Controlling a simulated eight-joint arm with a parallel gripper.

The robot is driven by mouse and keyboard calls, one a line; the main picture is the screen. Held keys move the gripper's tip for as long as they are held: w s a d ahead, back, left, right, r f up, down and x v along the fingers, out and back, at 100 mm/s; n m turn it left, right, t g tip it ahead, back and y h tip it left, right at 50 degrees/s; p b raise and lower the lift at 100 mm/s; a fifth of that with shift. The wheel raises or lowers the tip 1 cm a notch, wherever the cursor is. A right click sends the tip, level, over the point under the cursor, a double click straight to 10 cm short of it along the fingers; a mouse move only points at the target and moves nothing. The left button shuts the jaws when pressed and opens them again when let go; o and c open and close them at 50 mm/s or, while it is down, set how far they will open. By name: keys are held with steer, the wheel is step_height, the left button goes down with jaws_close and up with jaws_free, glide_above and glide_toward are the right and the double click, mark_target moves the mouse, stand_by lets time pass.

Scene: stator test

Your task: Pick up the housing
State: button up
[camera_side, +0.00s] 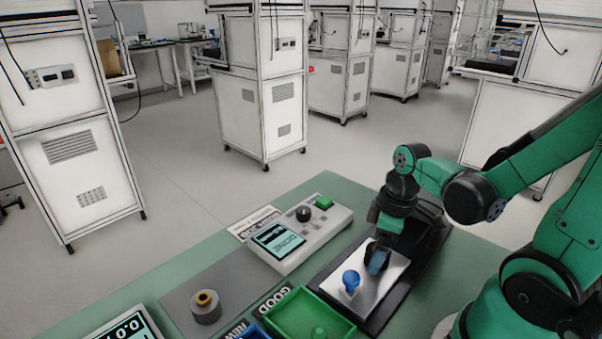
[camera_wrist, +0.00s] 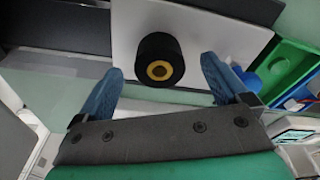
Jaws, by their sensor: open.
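A black cylindrical part with a brass ring in its end, which looks like the housing (camera_wrist: 160,62), is on the pale plate (camera_wrist: 215,50) in the wrist view. My gripper (camera_wrist: 160,82) is open, with one blue finger to either side of the near end of the part and visible gaps between. In the side view my gripper (camera_side: 377,262) points down over the silver plate (camera_side: 372,297). The black part cannot be made out there; the gripper seems to hide it. A blue knob-like piece (camera_side: 350,280) stands on the same plate, and blue shows beside the right finger in the wrist view.
A green tray (camera_side: 290,311) by a GOOD label is left of the plate, with a green round piece (camera_side: 319,333) inside. A tester box (camera_side: 298,238) reads DONE. A grey cylinder with a brass ring (camera_side: 205,306) stands on a grey mat. A blue bin edge (camera_side: 250,332) shows in front.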

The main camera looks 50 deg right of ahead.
steer(key=shift+f, duration=0.25)
jaws_close()
steer(key=shift+r, duration=0.15)
stand_by(0.4)
